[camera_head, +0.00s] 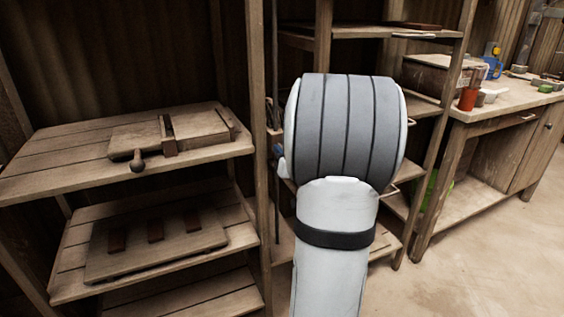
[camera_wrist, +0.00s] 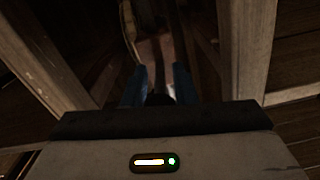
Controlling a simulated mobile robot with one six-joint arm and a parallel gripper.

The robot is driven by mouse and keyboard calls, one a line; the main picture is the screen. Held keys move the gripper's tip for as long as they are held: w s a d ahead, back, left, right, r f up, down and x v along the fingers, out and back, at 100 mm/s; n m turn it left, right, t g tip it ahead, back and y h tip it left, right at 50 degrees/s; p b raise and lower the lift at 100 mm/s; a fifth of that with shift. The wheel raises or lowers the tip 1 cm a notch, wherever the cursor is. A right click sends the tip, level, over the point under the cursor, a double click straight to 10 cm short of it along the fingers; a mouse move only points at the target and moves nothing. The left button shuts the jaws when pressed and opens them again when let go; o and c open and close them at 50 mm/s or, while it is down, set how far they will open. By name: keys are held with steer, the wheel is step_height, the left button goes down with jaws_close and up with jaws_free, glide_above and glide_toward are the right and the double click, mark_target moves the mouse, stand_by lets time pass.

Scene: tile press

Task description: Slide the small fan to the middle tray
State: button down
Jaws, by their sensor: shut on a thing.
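My gripper (camera_wrist: 161,76) shows in the wrist view as two blue fingers pointing away into a dim space between wooden posts. It is shut on a dark narrow thing (camera_wrist: 160,98), mostly in shadow. I cannot tell whether this is the small fan. Past the fingertips lies a dim pinkish-brown surface (camera_wrist: 150,48) with a curved pale edge at its left. In the head view my arm's thick grey and white links hide the gripper and much of the middle rack. No small fan or middle tray can be made out clearly there.
Wooden posts (camera_wrist: 244,45) stand close on both sides in the wrist view. In the head view, a left shelf (camera_head: 60,165) holds a wooden press, and a lower shelf (camera_head: 75,265) holds a board with three dark blocks. A workbench (camera_head: 500,110) stands right; open floor (camera_head: 490,250) lies before it.

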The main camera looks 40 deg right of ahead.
step_height(320, 180, up, 15)
steer(key=p, duration=0.8)
steer(key=shift+f, duration=0.15)
steer(key=c, duration=1.4)
jaws_free()
steer(key=shift+w+f, duration=0.15)
steer(key=shift+w, duration=0.05)
steer(key=shift+o, duration=1)
steer(key=shift+s, duration=0.1)
steer(key=p+v, duration=0.1)
steer(key=v, duration=0.6)
steer(key=shift+s, duration=0.4)
steer(key=shift+a, duration=0.1)
